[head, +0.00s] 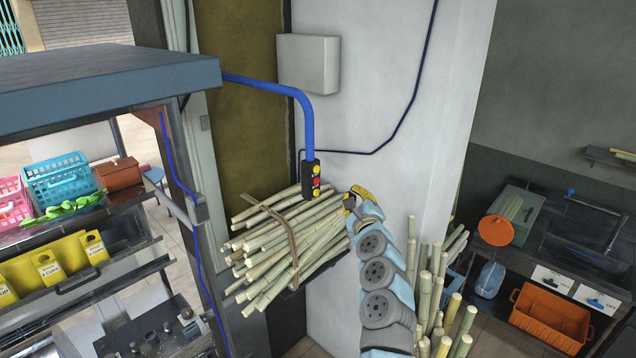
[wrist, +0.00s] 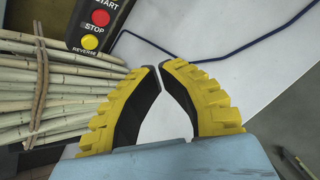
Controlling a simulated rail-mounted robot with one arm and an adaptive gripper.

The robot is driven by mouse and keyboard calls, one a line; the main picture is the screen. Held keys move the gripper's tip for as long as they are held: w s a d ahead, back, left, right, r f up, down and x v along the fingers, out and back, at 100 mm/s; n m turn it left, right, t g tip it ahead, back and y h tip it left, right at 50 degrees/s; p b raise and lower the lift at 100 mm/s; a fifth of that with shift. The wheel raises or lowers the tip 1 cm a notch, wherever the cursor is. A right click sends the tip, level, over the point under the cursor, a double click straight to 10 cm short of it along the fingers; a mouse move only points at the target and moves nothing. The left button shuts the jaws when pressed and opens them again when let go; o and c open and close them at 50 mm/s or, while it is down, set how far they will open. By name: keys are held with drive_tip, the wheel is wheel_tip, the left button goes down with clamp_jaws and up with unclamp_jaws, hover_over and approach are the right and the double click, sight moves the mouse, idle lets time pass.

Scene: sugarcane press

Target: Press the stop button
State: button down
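The control box (head: 308,180) is a small black box at the end of a blue pipe, with a red stop button (head: 316,181) between two yellow buttons. In the wrist view the red stop button (wrist: 100,18) is at the upper left, with the word STOP below it. A yellow button (wrist: 90,42) marked REVERSE sits lower. The top button is outside the wrist view. My gripper (wrist: 160,66) has yellow fingers with black pads; their tips meet and nothing is between them. In the head view my gripper (head: 352,192) is just right of the box, apart from it.
A tied bundle of sugarcane (head: 280,240) lies below and left of the box. More canes (head: 440,290) stand at the right of my arm. A blue cable (head: 380,145) runs along the white wall (head: 385,60). A shelf with baskets (head: 60,180) is at the left.

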sight(317, 181)
drive_tip(key=w+a+b, duration=0.5)
drive_tip(key=a+b, duration=0.1)
drive_tip(key=b, duration=0.5)
drive_tip(key=shift+w+a, duration=0.25)
drive_tip(key=shift+w, duration=0.1)
idle(0.5)
drive_tip(key=shift+w+a+f+b, duration=0.1)
drive_tip(key=shift+w+a+b, duration=0.25)
drive_tip(key=shift+b, duration=1.35)
idle(0.5)
